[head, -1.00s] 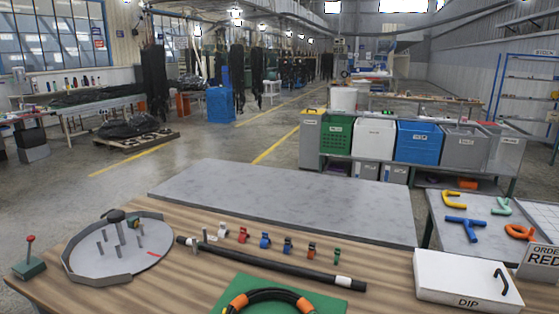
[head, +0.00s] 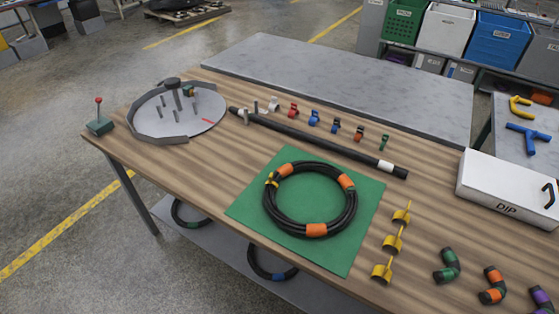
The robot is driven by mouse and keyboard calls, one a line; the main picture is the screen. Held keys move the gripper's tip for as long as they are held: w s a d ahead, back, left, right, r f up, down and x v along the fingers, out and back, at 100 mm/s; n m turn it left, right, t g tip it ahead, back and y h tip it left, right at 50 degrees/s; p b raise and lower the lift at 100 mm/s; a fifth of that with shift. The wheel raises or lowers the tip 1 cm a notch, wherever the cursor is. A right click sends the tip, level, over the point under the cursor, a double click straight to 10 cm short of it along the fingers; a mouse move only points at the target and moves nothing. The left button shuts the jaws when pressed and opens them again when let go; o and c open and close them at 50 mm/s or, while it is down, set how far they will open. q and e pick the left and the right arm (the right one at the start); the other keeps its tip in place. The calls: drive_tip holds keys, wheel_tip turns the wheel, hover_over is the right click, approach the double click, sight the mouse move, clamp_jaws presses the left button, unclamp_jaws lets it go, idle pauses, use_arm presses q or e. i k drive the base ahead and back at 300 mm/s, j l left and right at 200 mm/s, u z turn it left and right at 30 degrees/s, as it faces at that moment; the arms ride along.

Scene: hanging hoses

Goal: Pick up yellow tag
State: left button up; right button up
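Three small yellow tag-like pieces stand on the wooden table just right of the green mat (head: 250,215): a far yellow tag (head: 402,215), a middle yellow tag (head: 393,241) and a near yellow tag (head: 382,271). Each has a thin upright part above a wider lower part. A black hose coil (head: 268,208) with orange bands lies on the mat. A small yellow piece (head: 271,181) sits on the coil's left side; I cannot tell whether it is a tag. Neither of my grippers is in view.
A black rod (head: 320,145) and several coloured clips lie behind the mat. A round grey tray (head: 150,125) with pegs is at the left. A white DIP box (head: 480,190) is at the right. Black elbow pieces (head: 448,268) lie near the front right. The grey table (head: 340,85) behind is bare.

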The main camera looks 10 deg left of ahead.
sight(403, 215)
drive_tip(key=k+l+u, duration=0.2)
drive_tip(key=l, duration=0.55)
drive_tip(key=k+l+u, duration=0.2)
drive_tip(key=k+l, duration=0.3)
drive_tip(key=l, duration=0.25)
drive_tip(key=k+l+u, duration=0.25)
drive_tip(key=k+l, duration=0.15)
drive_tip(key=l, duration=0.25)
drive_tip(key=k+l+u, duration=0.2)
drive_tip(key=k+l, duration=0.3)
